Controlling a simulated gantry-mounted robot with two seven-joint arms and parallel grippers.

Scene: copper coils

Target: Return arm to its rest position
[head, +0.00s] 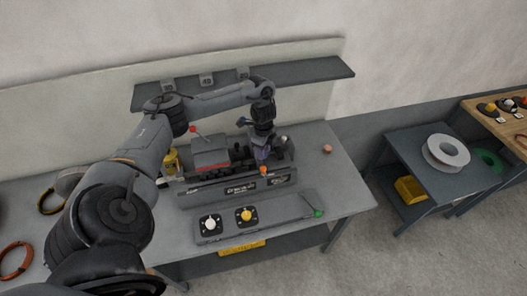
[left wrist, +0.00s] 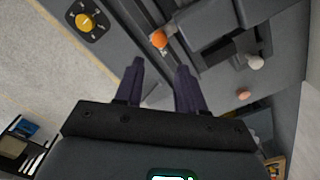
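My left arm (head: 110,195) comes in from the left of the head view and stretches over a grey workbench (head: 345,185). My left gripper (head: 262,155) points down at the right part of a dark bench machine (head: 238,187) with a red-edged cover. In the left wrist view its two purple fingers (left wrist: 160,66) stand apart, with nothing visible held between them. An orange knob (left wrist: 158,39) shows just beyond the fingertips. I cannot tell whether the fingers touch the machine. My right gripper is in neither view.
A control panel with white and yellow knobs (head: 245,214) lies at the bench front, with a green-tipped lever (head: 318,213) beside it. A shelf (head: 310,70) runs behind the arm. A side table with a white spool (head: 446,152) stands right. Orange coil (head: 15,259) lies left.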

